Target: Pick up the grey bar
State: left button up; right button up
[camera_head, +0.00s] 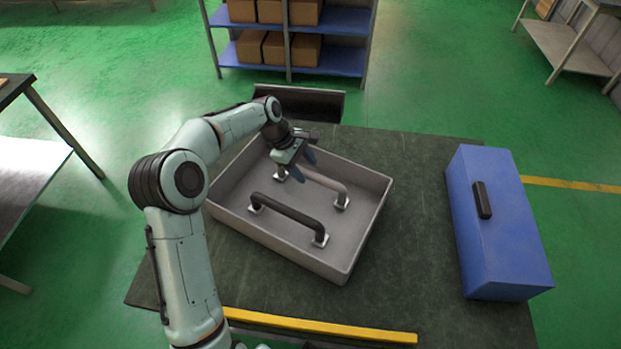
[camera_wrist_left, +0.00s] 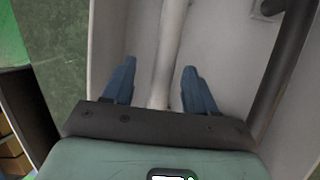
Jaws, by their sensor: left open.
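The grey bar (camera_head: 326,181) is a raised, handle-like bar on small feet in the far part of a grey tray (camera_head: 346,272). A darker bar (camera_head: 287,213) of like shape stands nearer the front of the same tray. My left gripper (camera_head: 303,165) is over the grey bar near its left end, with blue fingers pointing down into the tray. In the left wrist view the fingers are open, and the grey bar (camera_wrist_left: 167,45) runs between them with a gap on each side. The dark bar (camera_wrist_left: 284,70) is outside the fingers to the right. My right gripper is not in view.
The tray rests on a dark table (camera_head: 416,225). A blue toolbox (camera_head: 497,220) stands to the right, and a yellow strip (camera_head: 320,327) lies along the front. Shelving with cardboard boxes (camera_head: 291,47) stands behind. The tabletop between tray and toolbox is clear.

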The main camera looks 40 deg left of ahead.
aim_at(310, 178)
pick_arm(q)
jog(key=x, duration=0.4)
jog(key=shift+s+d+f, duration=0.1)
jog(key=shift+d+f, duration=0.1)
jog(key=shift+f, duration=0.2)
grip_shut()
jog(key=shift+r, duration=0.1)
